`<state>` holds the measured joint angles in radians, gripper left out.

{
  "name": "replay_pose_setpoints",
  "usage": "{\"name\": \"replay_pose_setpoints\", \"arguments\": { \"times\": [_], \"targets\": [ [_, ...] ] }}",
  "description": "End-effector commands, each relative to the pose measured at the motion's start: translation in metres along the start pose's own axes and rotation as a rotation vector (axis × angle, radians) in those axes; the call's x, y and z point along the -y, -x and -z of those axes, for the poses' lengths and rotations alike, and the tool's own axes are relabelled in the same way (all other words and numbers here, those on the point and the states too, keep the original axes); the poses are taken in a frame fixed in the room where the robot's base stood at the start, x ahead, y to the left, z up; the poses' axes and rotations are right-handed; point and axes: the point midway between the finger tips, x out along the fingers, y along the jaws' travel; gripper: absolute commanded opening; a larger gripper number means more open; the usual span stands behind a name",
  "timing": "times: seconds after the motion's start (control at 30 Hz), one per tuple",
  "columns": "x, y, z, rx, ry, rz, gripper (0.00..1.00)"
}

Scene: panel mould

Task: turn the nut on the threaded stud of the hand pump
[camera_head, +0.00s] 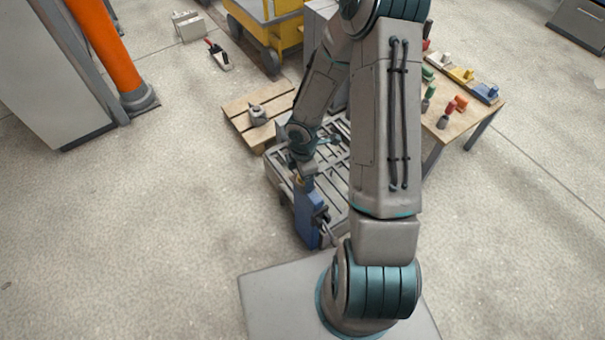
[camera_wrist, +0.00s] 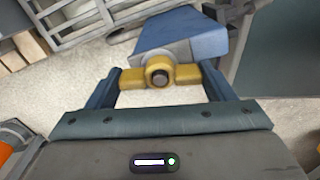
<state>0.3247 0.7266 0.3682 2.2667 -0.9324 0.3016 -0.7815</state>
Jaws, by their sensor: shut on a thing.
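The hand pump (camera_head: 308,220) is a blue upright body at the front edge of a grey slatted frame. Its blue body (camera_wrist: 185,33) also fills the top middle of the wrist view. The nut (camera_wrist: 159,66) is yellow, with an arm to each side. The dark round end of the threaded stud (camera_wrist: 160,79) shows in its centre. My gripper (camera_wrist: 160,82) is shut on the nut, with one blue-grey finger at each end of it. In the head view my gripper (camera_head: 304,183) is small, close above the pump, and its fingers cannot be made out.
The slatted metal frame (camera_head: 277,181) lies beside the pump. A wooden pallet (camera_head: 238,106) with a small grey part stands behind it. A wooden table (camera_head: 470,122) with coloured fixtures is at the right. An orange column (camera_head: 103,45) stands at the left. Open floor lies at left and right.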

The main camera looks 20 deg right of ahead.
Motion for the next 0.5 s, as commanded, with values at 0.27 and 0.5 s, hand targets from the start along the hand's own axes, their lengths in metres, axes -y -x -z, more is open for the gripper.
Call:
{"name": "replay_pose_setpoints", "arguments": {
  "times": [0.27,0.5],
  "targets": [
    [0.0006,-0.0007,0.0002,0.0,0.101,0.002,0.49],
    [0.0013,0.0031,0.0007,-0.002,0.226,0.004,0.49]
  ]
}}
